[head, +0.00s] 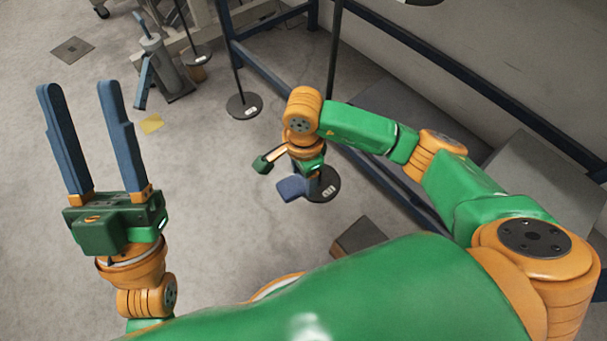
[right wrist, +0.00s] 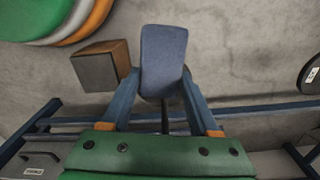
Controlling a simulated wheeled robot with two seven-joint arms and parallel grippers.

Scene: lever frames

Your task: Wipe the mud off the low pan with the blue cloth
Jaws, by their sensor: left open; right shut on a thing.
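The blue cloth (head: 292,188) is a small flat pad. My right gripper (head: 304,176) is low, near the floor, and is shut on it. In the right wrist view the cloth (right wrist: 163,60) sits between the two finger ends of my right gripper (right wrist: 160,78). My left gripper (head: 80,88) is open and empty, raised at the left with its fingers apart. No pan can be told for certain, and no mud shows clearly. A black round disc (head: 325,190) with a white label lies just beside the cloth, partly behind my right gripper.
A second labelled disc with a pole (head: 243,105) stands further back. A brown box (head: 358,234) is near the right gripper and also shows in the right wrist view (right wrist: 103,66). A blue frame (head: 262,70) bounds the right. A grey lever stand (head: 168,72) is behind. Floor is clear centre-left.

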